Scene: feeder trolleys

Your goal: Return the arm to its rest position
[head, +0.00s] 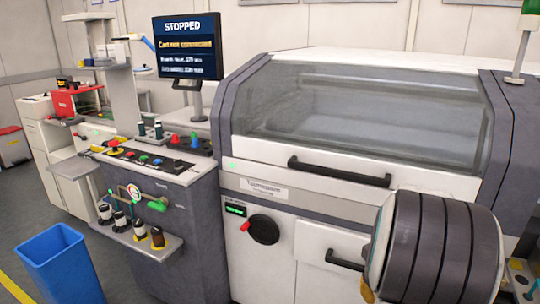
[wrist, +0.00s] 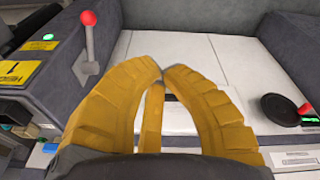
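My gripper (wrist: 163,76) shows in the wrist view with its ribbed yellow fingers curved inward. The fingertips meet or nearly meet, and I see nothing held between them. A pale flat panel (wrist: 218,60) of a machine lies behind the fingers. In the head view, a thick white and dark-banded part of my arm (head: 440,245) fills the lower right, in front of the machine.
A grey and white machine (head: 258,195) with a closed glass hood stands close ahead. A console (head: 185,175) and a screen reading STOPPED (head: 187,48) are to its left. A blue bin (head: 62,262) stands on the floor. The wrist view shows a red-knobbed lever (wrist: 88,42) left of the fingers.

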